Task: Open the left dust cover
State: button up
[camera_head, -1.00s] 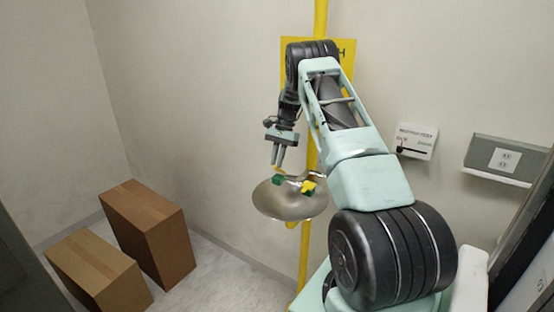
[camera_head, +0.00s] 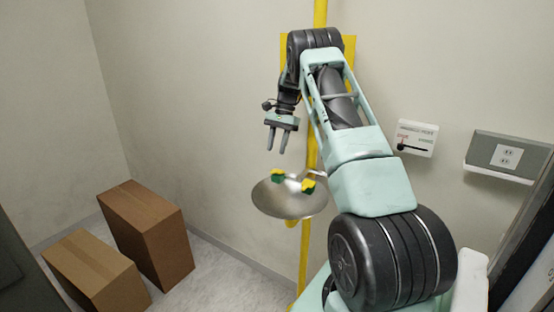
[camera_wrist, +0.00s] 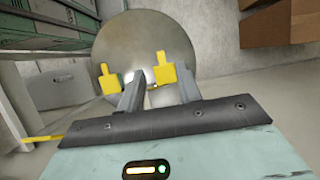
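Two small yellow and green dust covers stand over a round metal bowl (camera_head: 285,207). The left dust cover (camera_head: 278,175) lies below my gripper in the head view, and the right dust cover (camera_head: 308,185) is beside it. In the wrist view, one yellow cover (camera_wrist: 166,75) shows between my fingers and another (camera_wrist: 110,80) shows left of them. The one between them appears to be the head view's left cover. My gripper (camera_head: 278,151) points down, open and empty, with a visible gap above the left cover. Whether either cover is open cannot be told.
A yellow pipe (camera_head: 304,265) runs vertically behind the bowl. Two cardboard boxes (camera_head: 148,232) (camera_head: 96,270) stand on the floor at left. A white switch panel (camera_head: 417,138) and an outlet box (camera_head: 505,155) are on the wall at right.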

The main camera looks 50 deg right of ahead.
jog(key=shift+r+b, duration=0.7)
jog(key=shift+r, duration=2.05)
